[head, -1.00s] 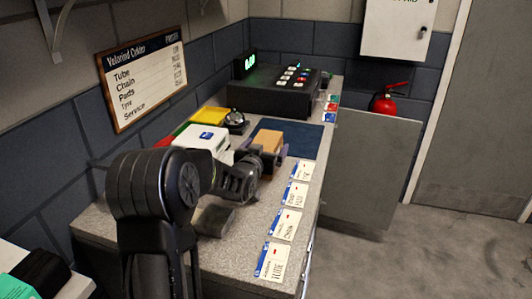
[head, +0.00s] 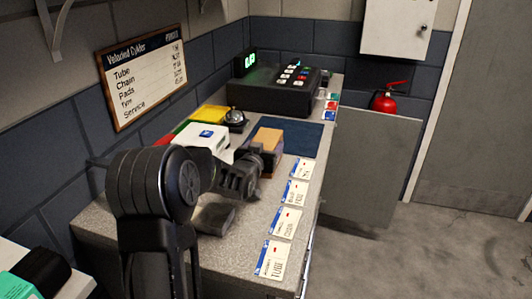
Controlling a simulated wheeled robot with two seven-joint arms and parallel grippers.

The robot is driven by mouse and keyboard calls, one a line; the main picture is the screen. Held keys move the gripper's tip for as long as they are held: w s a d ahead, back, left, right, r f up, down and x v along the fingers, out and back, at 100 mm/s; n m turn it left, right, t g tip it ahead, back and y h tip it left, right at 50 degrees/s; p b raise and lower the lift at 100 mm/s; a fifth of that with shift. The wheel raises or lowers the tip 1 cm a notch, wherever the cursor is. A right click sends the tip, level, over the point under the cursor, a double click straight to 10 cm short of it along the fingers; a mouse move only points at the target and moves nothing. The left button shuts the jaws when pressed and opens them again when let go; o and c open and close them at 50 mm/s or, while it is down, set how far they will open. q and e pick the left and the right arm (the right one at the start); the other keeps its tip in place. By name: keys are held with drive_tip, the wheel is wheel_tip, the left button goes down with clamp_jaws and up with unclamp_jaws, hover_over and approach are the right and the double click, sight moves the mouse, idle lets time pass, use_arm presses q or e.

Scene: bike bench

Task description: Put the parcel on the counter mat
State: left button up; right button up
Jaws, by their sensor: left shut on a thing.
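The parcel (head: 270,140) is a small brown box with a lighter tan top. My left gripper (head: 266,158) is shut on it, and the gripper's body hides part of its near side. The counter mat (head: 302,134) is a flat dark blue rectangle on the grey counter. In the picture the parcel overlaps the mat's near part; I cannot tell whether it touches the mat or is held above it. My right gripper is not in view.
A white box (head: 203,137) and a bell (head: 235,119) stand left of the mat. A black cash register (head: 273,95) stands behind it. Several price cards (head: 283,222) line the counter's right edge. A dark grey block (head: 214,217) lies in front, near my left arm.

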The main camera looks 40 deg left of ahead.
use_arm(q)
clamp_jaws()
drive_tip(key=shift+r, duration=5.15)
